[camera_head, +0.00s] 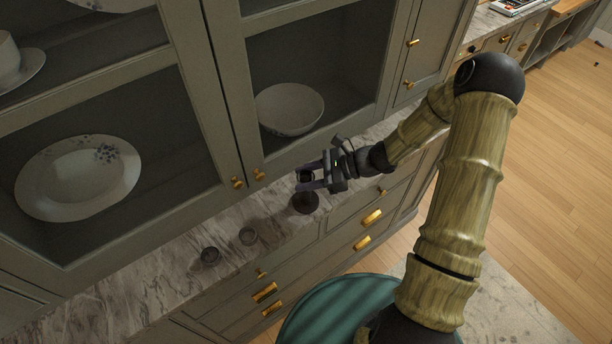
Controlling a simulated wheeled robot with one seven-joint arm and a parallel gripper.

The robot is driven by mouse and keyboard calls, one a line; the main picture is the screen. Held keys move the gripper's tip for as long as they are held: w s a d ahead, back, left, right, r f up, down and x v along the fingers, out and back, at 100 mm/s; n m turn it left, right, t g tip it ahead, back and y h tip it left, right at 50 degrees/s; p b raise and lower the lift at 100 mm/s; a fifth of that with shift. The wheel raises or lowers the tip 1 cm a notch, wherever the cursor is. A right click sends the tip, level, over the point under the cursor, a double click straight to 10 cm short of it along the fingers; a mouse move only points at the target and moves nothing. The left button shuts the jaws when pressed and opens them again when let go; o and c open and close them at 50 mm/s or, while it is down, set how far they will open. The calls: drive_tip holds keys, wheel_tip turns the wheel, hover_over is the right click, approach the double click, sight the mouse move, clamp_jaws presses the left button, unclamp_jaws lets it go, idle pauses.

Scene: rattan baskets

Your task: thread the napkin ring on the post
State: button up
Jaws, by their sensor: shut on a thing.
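My gripper (309,177) reaches in from the right over the marble counter, fingers pointing left. It is shut on a small dark napkin ring (305,176) between its fingertips. The post stands directly below the fingers; its dark round base (305,204) shows on the counter, and its upper part is mostly hidden by the gripper and the ring. I cannot tell whether the ring is around the post or just above it.
The marble counter (165,275) is a narrow strip, with glass-fronted cabinet doors (225,120) close behind it. Brass knobs (237,183) stick out near the gripper. Drawers (330,245) lie below the front edge. A green round seat (330,310) stands in front.

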drive_tip(key=shift+f, duration=0.25)
drive_tip(key=o, duration=1)
drive_tip(key=shift+o, duration=0.2)
drive_tip(key=shift+r+p, duration=3.1)
drive_tip(key=shift+r, duration=0.95)
